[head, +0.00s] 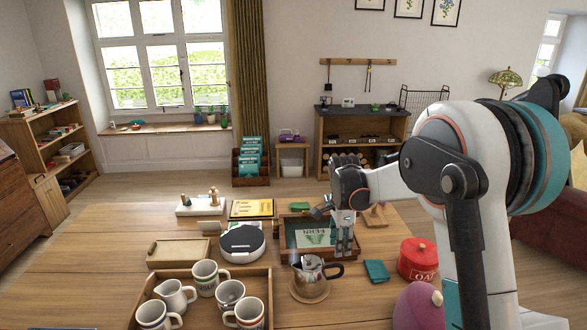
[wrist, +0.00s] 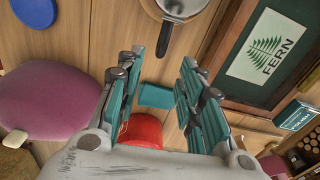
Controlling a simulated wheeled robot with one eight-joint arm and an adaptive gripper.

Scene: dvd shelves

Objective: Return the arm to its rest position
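My gripper (head: 344,236) hangs on the arm over the wooden table, in front of the dark tray with the FERN sign (head: 312,234) in the head view. In the wrist view my gripper (wrist: 160,92) has its two teal-padded fingers spread apart. Nothing is held between them. A teal square item (wrist: 155,96) shows through the gap, down on the table. It also lies right of the moka pot in the head view (head: 376,271). The arm is bent, with its elbow at the right of the head view.
Near the gripper stand a moka pot (head: 312,270), a red canister (head: 418,262) and a pink rounded object (head: 418,306). A tray (head: 262,280) of several mugs is front left. A white round device (head: 241,242) sits left of the FERN tray. Bare table shows at far left.

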